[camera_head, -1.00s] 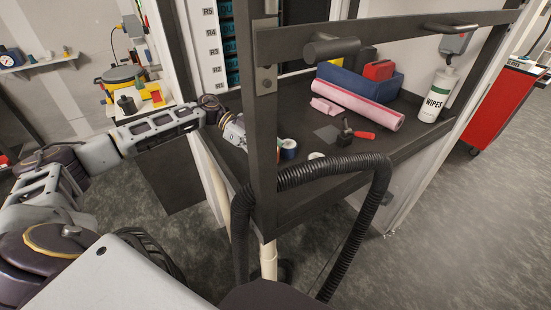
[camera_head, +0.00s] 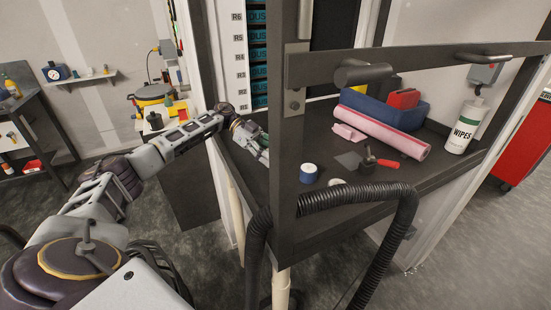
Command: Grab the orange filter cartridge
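I cannot make out an orange filter cartridge in the head view. My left gripper (camera_head: 262,152) is over the left part of the dark bench top (camera_head: 325,150), just left of the dark upright post. Its fingers are small and partly cut off by the post, so I cannot tell whether they are open or shut. I see nothing clearly held in it. My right gripper is not in view.
A dark frame post (camera_head: 292,130) and crossbar stand before the bench, with a black ribbed hose (camera_head: 350,192) below.

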